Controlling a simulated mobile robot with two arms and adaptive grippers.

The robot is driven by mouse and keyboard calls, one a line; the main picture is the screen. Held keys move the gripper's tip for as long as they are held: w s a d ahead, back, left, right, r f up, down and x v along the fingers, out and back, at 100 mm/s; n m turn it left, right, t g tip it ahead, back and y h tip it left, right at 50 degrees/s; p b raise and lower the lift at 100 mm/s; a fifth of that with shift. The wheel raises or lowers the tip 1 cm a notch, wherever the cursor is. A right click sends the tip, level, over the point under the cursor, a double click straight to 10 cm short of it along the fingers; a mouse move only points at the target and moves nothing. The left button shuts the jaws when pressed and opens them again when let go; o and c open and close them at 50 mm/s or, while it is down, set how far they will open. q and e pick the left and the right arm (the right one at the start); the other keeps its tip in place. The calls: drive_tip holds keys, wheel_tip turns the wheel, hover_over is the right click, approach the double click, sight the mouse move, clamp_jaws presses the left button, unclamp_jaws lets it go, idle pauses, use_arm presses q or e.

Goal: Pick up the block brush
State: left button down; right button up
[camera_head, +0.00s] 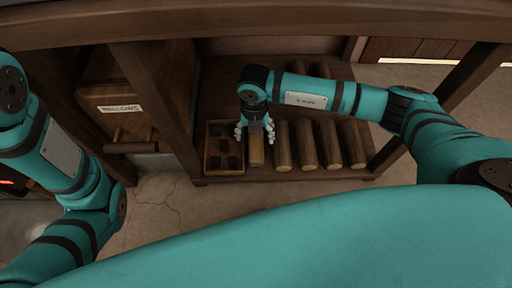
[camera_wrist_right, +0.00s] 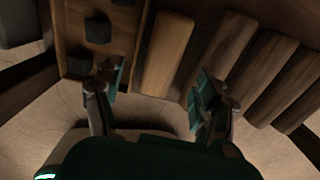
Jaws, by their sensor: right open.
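A pale brown wooden block, which looks like the block brush (camera_head: 257,155), lies lengthwise on the low shelf, between a tray and a row of round logs. It also shows in the right wrist view (camera_wrist_right: 166,55). No bristles are visible. My right gripper (camera_head: 255,132) is open above the block and hides its far part in the head view. In the wrist view the open fingers (camera_wrist_right: 157,88) are on either side of the block's line, with a gap to each side; contact is not seen. My left arm shows at the left, but its gripper is out of view.
The wooden tray (camera_head: 225,171) with several dark lumps is close on the left. Several logs (camera_head: 305,150) lie close on the right. Shelf posts (camera_head: 160,100) and the top beam (camera_head: 250,22) frame the space. A box labelled BELLOWS (camera_head: 110,95) is farther left.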

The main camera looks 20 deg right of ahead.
sight(256, 143)
drive_tip(key=f+b, duration=0.4)
drive_tip(key=f, duration=0.1)
drive_tip(key=shift+d, duration=0.2)
drive_tip(key=shift+r, duration=0.1)
drive_tip(key=c, duration=1.3)
